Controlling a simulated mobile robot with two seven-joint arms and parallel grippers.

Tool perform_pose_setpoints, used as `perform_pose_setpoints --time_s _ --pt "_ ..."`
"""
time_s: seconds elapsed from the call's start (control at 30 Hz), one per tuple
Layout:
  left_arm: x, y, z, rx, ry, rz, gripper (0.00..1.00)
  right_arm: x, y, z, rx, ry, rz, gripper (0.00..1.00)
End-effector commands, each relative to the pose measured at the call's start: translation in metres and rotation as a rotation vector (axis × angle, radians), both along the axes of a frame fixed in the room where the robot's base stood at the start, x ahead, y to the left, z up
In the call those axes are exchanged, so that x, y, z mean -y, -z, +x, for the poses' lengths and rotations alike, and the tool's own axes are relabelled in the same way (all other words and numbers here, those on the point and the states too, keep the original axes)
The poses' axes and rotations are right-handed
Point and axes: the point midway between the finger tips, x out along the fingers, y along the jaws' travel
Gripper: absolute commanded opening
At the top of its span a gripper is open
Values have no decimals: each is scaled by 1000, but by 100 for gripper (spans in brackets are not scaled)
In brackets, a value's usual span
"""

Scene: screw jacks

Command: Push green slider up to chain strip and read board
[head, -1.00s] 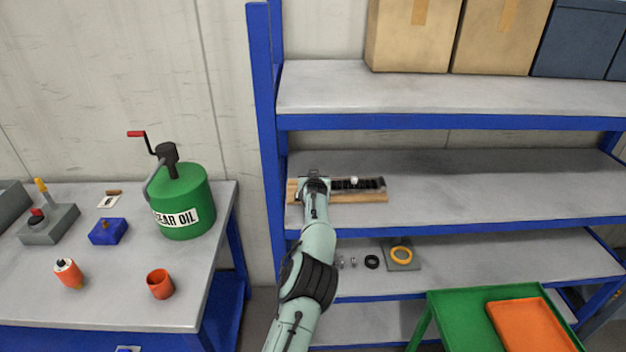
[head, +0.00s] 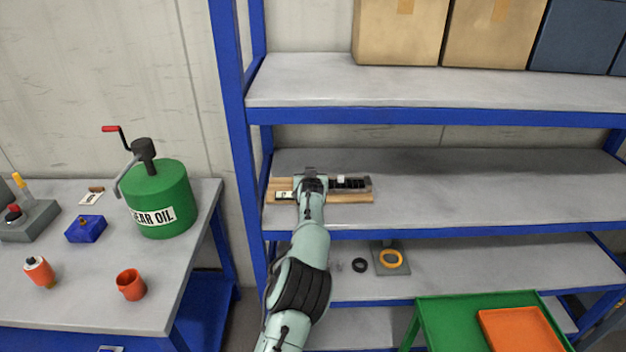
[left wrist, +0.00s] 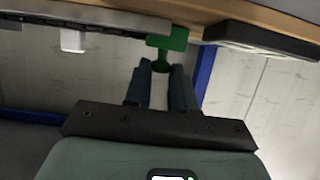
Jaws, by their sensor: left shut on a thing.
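A wooden board (head: 352,197) lies on the middle shelf. A black, chain-like strip (head: 352,184) runs along its right part, with a small white block (head: 341,180) on it. A small light display (head: 285,195) sits at the board's left. My left gripper (head: 313,178) is over the board, left of the white block, and hides what lies under it. In the left wrist view, the gripper (left wrist: 160,75) is shut on the green slider (left wrist: 172,42) by its lower knob. The white block (left wrist: 73,40) also shows there, apart from the slider. My right gripper is not in view.
A blue shelf post (head: 235,140) stands just left of the board. The upper shelf (head: 440,88) with boxes overhangs it. The middle shelf (head: 480,190) is clear to the right. A bench with a green oil can (head: 160,195) stands at the left.

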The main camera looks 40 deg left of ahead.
Motion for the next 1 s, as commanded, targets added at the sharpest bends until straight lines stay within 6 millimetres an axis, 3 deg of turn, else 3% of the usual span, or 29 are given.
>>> perform_pose_setpoints --time_s 0.3,0.33,0.4,0.83,1.0 --pt "7 -3 4 10 9 -5 0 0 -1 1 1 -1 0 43" --pt "7 -3 4 11 10 -5 28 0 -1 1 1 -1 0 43" --pt "7 -4 5 11 10 -5 48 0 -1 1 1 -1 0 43" --pt "4 -2 2 4 4 -5 48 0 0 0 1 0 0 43" --pt "12 -4 -6 4 6 -5 48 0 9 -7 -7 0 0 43"
